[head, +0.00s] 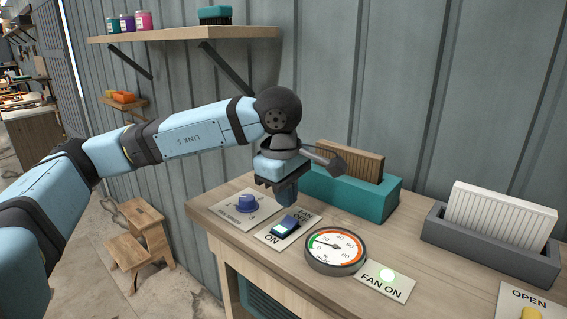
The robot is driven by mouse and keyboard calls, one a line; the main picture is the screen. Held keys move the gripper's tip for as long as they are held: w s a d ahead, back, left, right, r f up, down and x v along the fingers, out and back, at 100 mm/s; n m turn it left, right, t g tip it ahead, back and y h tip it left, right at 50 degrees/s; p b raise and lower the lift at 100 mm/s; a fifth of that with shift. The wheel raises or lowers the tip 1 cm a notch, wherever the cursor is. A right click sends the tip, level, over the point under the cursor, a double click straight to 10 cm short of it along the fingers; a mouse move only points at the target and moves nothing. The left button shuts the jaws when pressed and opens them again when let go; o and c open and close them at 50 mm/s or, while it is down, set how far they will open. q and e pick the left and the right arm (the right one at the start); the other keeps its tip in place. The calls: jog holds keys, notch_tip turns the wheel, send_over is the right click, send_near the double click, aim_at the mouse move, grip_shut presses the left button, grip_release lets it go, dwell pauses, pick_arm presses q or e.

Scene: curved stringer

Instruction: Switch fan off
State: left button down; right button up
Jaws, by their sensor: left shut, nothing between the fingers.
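The fan switch (285,225) is a blue rocker on a pale plate on the wooden cabinet top, with "FAN" and "OFF" lettering at its far side and "ON" at its near side. My left gripper (287,201) points down just above and behind the switch, shut and empty. It partly hides the "OFF" lettering, and I cannot tell whether it touches the rocker. My right gripper is not in view.
A round gauge (336,249) is close on the right. A teal holder (345,192) and a grey holder (488,250) stand behind. A shelf (180,34) hangs above my left arm.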

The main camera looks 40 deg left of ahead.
aim_at(288, 221)
pick_arm(q)
jog(key=f+p, duration=0.1)
jog(key=f, duration=0.3)
jog(key=shift+w, duration=0.2)
jog(key=shift+w+f+b, duration=0.1)
jog(key=shift+f+b, duration=0.4)
jog(key=shift+b, duration=0.5)
jog(key=shift+r, duration=0.2)
